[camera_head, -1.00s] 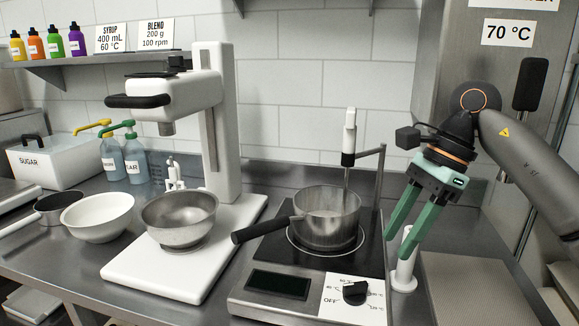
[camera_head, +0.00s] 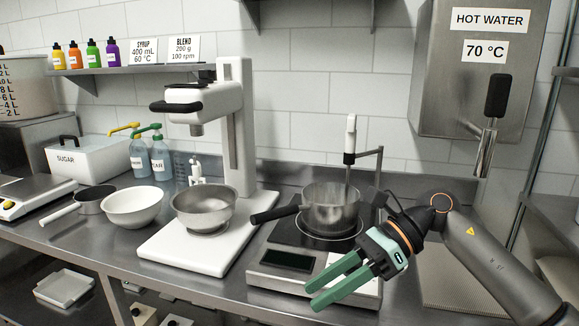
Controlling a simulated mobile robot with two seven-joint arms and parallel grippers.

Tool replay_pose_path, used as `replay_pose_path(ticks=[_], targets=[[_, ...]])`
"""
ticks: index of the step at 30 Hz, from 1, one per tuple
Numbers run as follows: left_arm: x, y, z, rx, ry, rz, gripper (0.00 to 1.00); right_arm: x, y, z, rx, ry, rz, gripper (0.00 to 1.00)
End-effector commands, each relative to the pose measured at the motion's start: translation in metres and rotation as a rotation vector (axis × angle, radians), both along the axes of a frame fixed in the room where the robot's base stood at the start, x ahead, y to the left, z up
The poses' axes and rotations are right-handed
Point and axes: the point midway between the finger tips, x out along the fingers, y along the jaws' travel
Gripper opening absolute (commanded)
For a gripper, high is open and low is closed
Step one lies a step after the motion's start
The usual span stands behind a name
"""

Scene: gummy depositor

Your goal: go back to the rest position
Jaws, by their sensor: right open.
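My right gripper (camera_head: 328,283) has green fingers that stand apart with nothing between them. It points left and down in front of the hot plate (camera_head: 290,234) and hides part of its control panel. My right arm comes in from the lower right. A metal saucepan (camera_head: 330,208) with a black handle sits on the hot plate, beyond the gripper and apart from it. A thermometer probe (camera_head: 350,150) on a stand reaches down into the saucepan. My left gripper is not in view.
A white stand mixer (camera_head: 225,240) with a metal bowl (camera_head: 203,208) stands left of the hot plate. A white bowl (camera_head: 133,207), a small pan (camera_head: 95,199) and a sugar box (camera_head: 90,155) are further left. A hot water dispenser (camera_head: 450,80) hangs at the right.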

Motion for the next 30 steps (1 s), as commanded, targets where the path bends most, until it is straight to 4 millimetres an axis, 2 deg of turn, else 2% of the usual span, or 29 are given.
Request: replay_pose_path(ticks=[1, 3, 8, 13, 17, 20, 23, 24, 26, 29, 30], targets=[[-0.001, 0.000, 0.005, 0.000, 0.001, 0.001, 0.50, -0.007, 0.016, -0.001, 0.094, 0.088, -0.025, 0.46], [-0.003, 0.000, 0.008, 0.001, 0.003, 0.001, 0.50, -0.012, 0.034, 0.002, 0.227, 0.212, -0.076, 0.46], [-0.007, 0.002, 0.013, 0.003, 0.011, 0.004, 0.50, -0.012, 0.056, 0.010, 0.516, 0.537, -0.226, 0.46], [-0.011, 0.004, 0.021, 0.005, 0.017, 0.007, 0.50, 0.004, 0.050, 0.006, 0.788, 0.927, -0.430, 0.46], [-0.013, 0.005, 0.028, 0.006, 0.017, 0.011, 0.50, 0.020, 0.030, -0.016, 0.972, 1.247, -0.613, 0.46], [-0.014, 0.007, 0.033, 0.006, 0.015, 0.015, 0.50, 0.028, 0.008, -0.049, 1.098, 1.500, -0.770, 0.46], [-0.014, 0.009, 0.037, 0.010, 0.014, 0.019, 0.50, 0.028, -0.018, -0.092, 1.214, 1.755, -0.941, 0.46], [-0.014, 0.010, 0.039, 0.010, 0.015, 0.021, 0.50, 0.024, -0.028, -0.112, 1.256, 1.858, -1.012, 0.46], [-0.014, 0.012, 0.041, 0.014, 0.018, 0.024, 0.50, 0.014, -0.044, -0.145, 1.316, 2.011, -1.127, 0.46], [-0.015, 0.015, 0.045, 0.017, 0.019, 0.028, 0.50, -0.015, -0.068, -0.201, 1.408, 2.260, -1.327, 0.46], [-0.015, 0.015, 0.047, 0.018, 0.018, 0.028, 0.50, -0.031, -0.077, -0.223, 1.440, 2.357, -1.411, 0.46]])
